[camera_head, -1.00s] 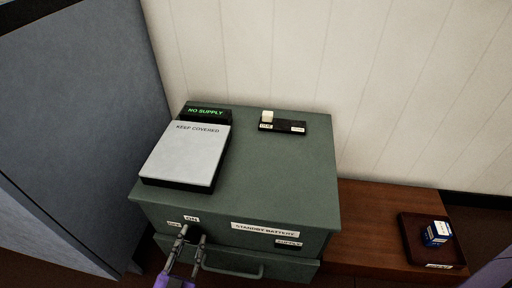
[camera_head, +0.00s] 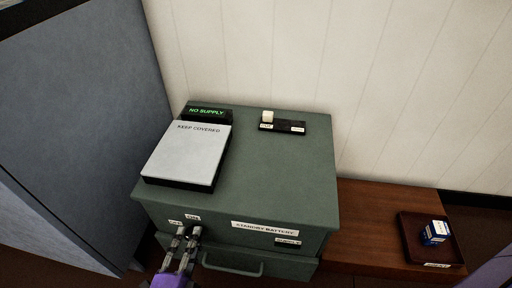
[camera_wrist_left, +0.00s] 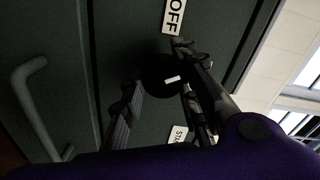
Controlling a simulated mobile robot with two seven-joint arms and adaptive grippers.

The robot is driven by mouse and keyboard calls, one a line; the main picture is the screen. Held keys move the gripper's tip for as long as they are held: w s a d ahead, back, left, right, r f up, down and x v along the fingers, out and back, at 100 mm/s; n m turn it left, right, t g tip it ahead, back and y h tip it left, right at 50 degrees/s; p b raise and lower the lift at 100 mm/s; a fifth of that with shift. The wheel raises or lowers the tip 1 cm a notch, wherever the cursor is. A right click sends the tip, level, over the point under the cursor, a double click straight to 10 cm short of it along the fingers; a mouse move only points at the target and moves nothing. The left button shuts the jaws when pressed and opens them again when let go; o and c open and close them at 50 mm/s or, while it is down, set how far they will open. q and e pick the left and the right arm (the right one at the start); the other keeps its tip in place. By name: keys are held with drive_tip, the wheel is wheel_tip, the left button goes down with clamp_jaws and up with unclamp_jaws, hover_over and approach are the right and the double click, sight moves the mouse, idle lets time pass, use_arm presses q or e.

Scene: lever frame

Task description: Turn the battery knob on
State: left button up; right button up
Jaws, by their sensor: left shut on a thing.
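The green standby battery cabinet (camera_head: 270,170) stands against the wall. Its front carries an OFF label (camera_head: 176,222) and an ON label (camera_head: 192,217). My left gripper (camera_head: 188,231) is at the front, just below these labels, and hides the knob in the head view. In the left wrist view the knob (camera_wrist_left: 160,72) is round and black with a white mark, between the fingers of my left gripper (camera_wrist_left: 160,88), which is shut on it. The OFF label (camera_wrist_left: 174,15) is close beside the knob there. The display (camera_head: 206,112) reads NO SUPPLY in green. My right gripper is out of view.
A pale KEEP COVERED panel (camera_head: 187,154) and a black strip with a white block (camera_head: 267,117) sit on the cabinet top. A handle (camera_head: 232,268) is below the front. A blue box (camera_head: 435,232) rests in a dark tray (camera_head: 407,247) on the wooden bench (camera_head: 360,220).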

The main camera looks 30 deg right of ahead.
use_arm(q)
drive_tip(key=shift+s+d+f+m+b, duration=0.1)
drive_tip(key=shift+m+b, duration=0.05)
drive_tip(key=shift+m, duration=0.85)
drive_tip(key=shift+a+f+m+b, duration=0.1)
drive_tip(key=shift+f+m+b, duration=0.1)
drive_tip(key=shift+m, duration=0.8)
drive_tip(key=shift+s+d+f+m+b, duration=0.1)
drive_tip(key=shift+m+b, duration=0.05)
drive_tip(key=shift+m, duration=0.85)
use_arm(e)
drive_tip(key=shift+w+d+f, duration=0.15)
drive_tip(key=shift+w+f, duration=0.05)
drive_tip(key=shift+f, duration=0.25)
use_arm(q)
drive_tip(key=o, duration=1.1)
drive_tip(key=shift+w+r, duration=0.1)
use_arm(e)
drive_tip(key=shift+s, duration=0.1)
use_arm(q)
drive_tip(key=v, duration=1.2)
drive_tip(key=shift+d+r, duration=0.1)
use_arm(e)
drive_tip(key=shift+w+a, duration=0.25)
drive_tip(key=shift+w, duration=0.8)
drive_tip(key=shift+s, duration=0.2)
